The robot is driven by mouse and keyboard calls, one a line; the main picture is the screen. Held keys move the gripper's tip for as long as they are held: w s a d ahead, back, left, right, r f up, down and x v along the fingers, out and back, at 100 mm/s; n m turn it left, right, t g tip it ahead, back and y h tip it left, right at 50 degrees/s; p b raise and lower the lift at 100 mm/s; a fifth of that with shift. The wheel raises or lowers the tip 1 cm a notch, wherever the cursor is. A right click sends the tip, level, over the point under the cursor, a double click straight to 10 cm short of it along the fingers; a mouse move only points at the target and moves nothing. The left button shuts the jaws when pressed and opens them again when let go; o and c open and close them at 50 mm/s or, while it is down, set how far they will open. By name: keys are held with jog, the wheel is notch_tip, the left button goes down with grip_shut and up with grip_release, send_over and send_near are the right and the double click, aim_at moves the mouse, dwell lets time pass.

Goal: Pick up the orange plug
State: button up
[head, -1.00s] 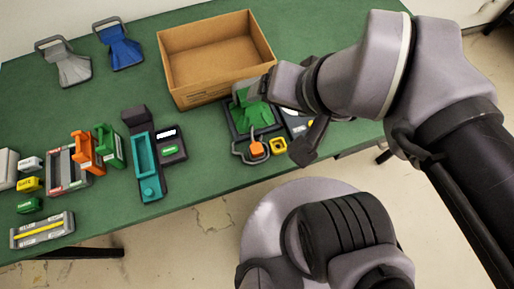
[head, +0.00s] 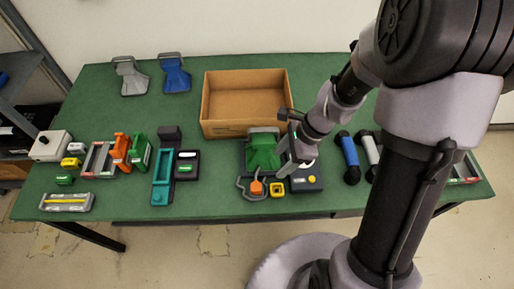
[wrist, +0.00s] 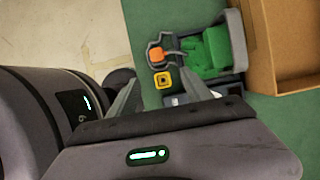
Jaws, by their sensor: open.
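The orange plug (head: 256,187) lies near the front edge of the green table, with a grey cable looping beside it. It also shows in the wrist view (wrist: 156,55), above the yellow square piece (wrist: 163,80). A green handset-like part (head: 263,151) sits in a dark cradle just behind the plug. My gripper (head: 284,145) is over the right side of that cradle, behind and to the right of the plug. Its fingers are apart and empty. In the wrist view the plug is beyond the fingertips (wrist: 162,95), roughly between their directions.
An open cardboard box (head: 245,128) stands behind the cradle. The yellow square piece (head: 277,188) lies close to the plug's right. A dark unit with a yellow button (head: 311,180) is further right.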

aim_at(258, 186)
jog(key=b+x, duration=0.3)
jog(key=x, duration=0.2)
jog(key=b+x, duration=0.2)
jog(key=x, duration=0.4)
jog(key=b+x, duration=0.3)
jog(key=x, duration=0.3)
jog(key=shift+s+a+b, duration=0.15)
jog(key=shift+s+b, duration=0.2)
jog(key=shift+s, duration=0.05)
jog(key=shift+r, duration=0.15)
jog(key=shift+c, duration=0.2)
grip_shut()
